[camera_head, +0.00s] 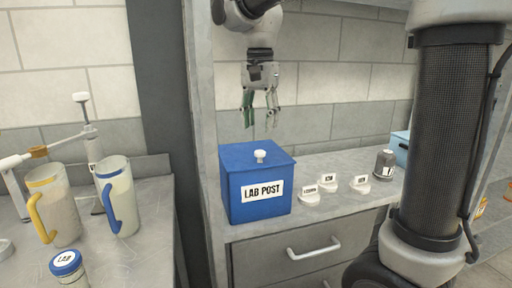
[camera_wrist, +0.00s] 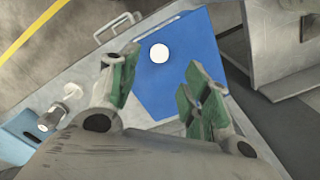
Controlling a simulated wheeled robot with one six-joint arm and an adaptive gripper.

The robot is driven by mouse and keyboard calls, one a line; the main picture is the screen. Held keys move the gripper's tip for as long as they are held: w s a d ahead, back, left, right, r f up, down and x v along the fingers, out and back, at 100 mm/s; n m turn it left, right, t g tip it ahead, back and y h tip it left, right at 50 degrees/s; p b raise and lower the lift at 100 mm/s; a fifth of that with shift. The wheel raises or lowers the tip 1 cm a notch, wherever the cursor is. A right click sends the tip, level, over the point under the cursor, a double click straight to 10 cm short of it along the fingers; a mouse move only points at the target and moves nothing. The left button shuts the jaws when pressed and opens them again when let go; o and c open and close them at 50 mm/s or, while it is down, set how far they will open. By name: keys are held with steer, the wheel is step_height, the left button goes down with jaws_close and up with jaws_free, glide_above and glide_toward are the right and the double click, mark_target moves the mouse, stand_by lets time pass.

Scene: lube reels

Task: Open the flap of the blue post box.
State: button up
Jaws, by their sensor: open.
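The blue post box (camera_head: 258,207), labelled LAB POST, stands on the grey counter in the head view. Its flat top flap (camera_head: 240,154) lies shut, with a round white knob (camera_head: 260,156) on it. In the wrist view the blue top (camera_wrist: 180,70) shows beyond my fingers, with the white knob (camera_wrist: 159,53) in the upper middle. My gripper (camera_head: 260,120) is open and empty, pointing down above the box, apart from the knob. Its green-padded fingers also show in the wrist view (camera_wrist: 158,95).
Several small white labelled pieces (camera_head: 328,182) and a grey bottle (camera_head: 384,164) stand right of the box on the counter (camera_head: 330,208). A drawer handle (camera_head: 314,248) juts out below. A dark upright panel (camera_head: 170,100) stands left. Pitchers (camera_head: 117,195) stand on the left bench.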

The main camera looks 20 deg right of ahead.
mark_target(260, 151)
step_height(260, 151, down, 8)
steer(key=shift+r, duration=0.1)
jaws_close()
stand_by(0.5)
